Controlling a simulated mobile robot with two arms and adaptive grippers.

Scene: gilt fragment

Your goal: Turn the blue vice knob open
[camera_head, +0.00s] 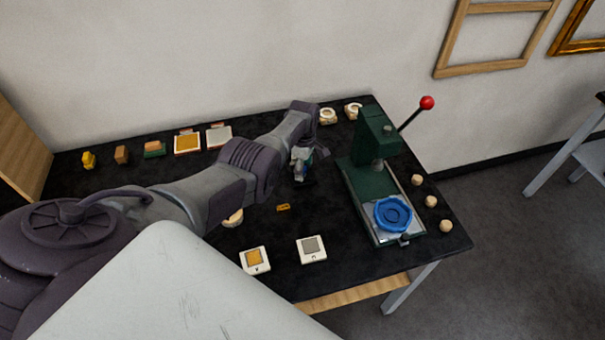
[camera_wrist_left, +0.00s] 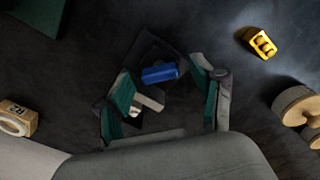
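The blue knob (camera_wrist_left: 160,72) is a short blue cylinder on a small vice with a dark base and a pale grey part (camera_wrist_left: 150,98). In the wrist view it lies between the teal-lined fingers of my left gripper (camera_wrist_left: 162,78), which is open with a gap on both sides. In the head view my left gripper (camera_head: 303,167) points down over the table between the far edge and the green press, with a bit of blue (camera_head: 308,158) beside its fingers. The arm and fingers hide most of the vice there. My right gripper is not in view.
A green press (camera_head: 365,185) with a red-tipped lever (camera_head: 427,103) and a blue round dish (camera_head: 392,214) stands right of my gripper. A small yellow piece (camera_head: 283,207) and two white tiles (camera_head: 311,249) lie nearer. Wooden knobs (camera_head: 431,201) line the right edge.

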